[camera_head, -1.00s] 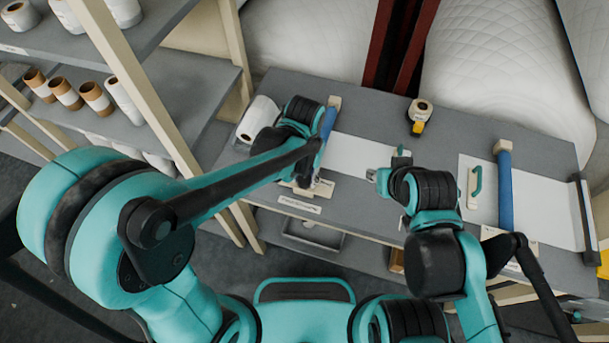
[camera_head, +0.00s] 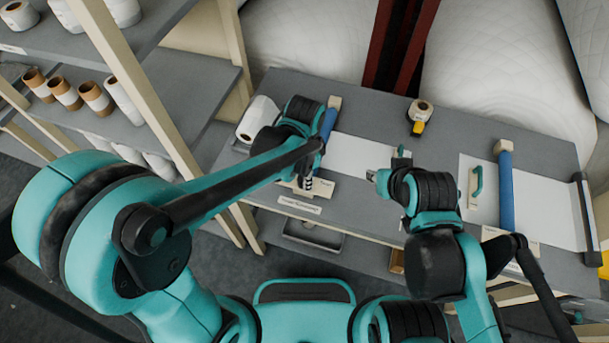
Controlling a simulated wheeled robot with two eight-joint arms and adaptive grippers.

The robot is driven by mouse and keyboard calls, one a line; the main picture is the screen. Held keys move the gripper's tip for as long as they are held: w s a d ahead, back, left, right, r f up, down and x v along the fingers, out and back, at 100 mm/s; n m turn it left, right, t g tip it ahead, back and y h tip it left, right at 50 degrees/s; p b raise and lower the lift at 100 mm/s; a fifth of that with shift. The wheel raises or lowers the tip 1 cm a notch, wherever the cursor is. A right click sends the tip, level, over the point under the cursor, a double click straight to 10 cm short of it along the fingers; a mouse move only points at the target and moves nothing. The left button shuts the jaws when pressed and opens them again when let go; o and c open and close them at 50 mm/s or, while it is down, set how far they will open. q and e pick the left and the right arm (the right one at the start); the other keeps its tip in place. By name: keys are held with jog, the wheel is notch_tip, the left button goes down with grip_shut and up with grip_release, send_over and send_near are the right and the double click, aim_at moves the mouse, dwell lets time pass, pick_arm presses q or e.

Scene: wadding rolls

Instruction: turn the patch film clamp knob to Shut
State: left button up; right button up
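A blue clamp bar (camera_head: 328,122) with a pale block at its far end lies across the white film (camera_head: 360,155) on the left part of the grey table. At its near end is a pale plate (camera_head: 322,188) with small labels that I cannot read. My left gripper (camera_head: 306,184) is at this plate, pointing down, with its dark fingers close together. The clamp knob is hidden or too small to make out, so I cannot tell whether the fingers hold it. My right gripper (camera_head: 372,176) is over the near edge of the film, away from the clamp; its fingers are too small to read.
A second blue bar (camera_head: 505,190) and a green-handled tool (camera_head: 476,183) lie at the right. A tape roll (camera_head: 420,112) stands at the back. A white roll (camera_head: 258,118) lies left of my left gripper. A shelf (camera_head: 205,85) stands at the left.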

pick_arm(q)
jog(key=m, duration=0.4)
jog(key=shift+m, duration=2.1)
jog(key=o, duration=1.2)
jog(key=shift+c, duration=0.2)
notch_tip(320, 180, up, 12)
